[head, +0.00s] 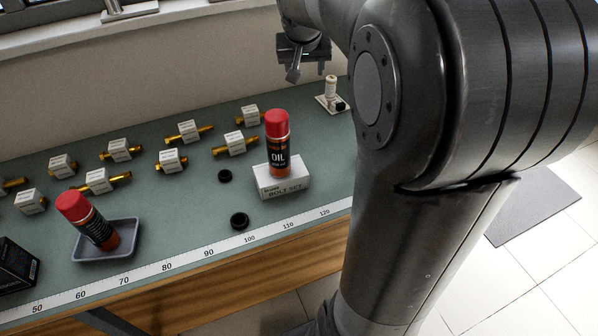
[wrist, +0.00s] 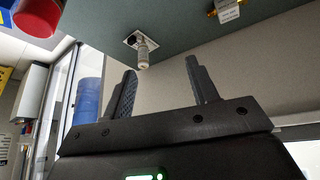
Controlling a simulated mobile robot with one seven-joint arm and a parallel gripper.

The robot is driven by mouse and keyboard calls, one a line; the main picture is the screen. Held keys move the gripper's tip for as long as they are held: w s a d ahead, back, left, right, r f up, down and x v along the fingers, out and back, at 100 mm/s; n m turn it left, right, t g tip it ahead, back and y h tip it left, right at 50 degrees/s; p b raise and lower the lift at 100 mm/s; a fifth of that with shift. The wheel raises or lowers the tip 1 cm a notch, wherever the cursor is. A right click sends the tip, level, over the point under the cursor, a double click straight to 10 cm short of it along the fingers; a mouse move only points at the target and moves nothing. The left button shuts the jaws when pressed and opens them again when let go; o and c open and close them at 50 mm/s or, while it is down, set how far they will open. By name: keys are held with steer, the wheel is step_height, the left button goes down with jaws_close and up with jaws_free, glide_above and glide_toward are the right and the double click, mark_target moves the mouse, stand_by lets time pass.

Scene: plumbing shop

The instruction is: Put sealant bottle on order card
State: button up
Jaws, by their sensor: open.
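A small whitish bottle (head: 331,88), which looks like the sealant bottle, stands upright at the right back end of the green bench. A small white card (head: 321,101) with a black patch or item lies at its base, and the bottle appears to stand on it. In the wrist view, turned upside down, the bottle (wrist: 146,54) and card (wrist: 127,35) show beyond my fingertips. My gripper (head: 293,76) is open and empty, above and left of the bottle, apart from it. Both fingers (wrist: 161,64) show in the wrist view with nothing between them.
An oil can (head: 278,150) stands on a bolt-set box (head: 283,188). Another red-capped can (head: 88,220) leans in a grey tray (head: 104,252). Several labelled brass fittings (head: 122,150) and two black rings (head: 239,221) lie on the bench. A ruler strip (head: 200,262) marks its front edge.

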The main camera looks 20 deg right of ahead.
steer(key=s+a+f+n+y, duration=0.1)
steer(key=s+a, duration=0.3)
steer(key=s, duration=0.5)
steer(key=s+a+f+n+y, duration=0.1)
steer(key=s+a, duration=0.3)
steer(key=s, duration=0.5)
steer(key=s+a+f+n, duration=0.1)
steer(key=s+a, duration=0.3)
steer(key=s, duration=0.5)
steer(key=shift+a+f+n+y, duration=0.25)
steer(key=shift+a+n+y, duration=0.15)
steer(key=shift+n, duration=0.1)
steer(key=shift+o, duration=0.5)
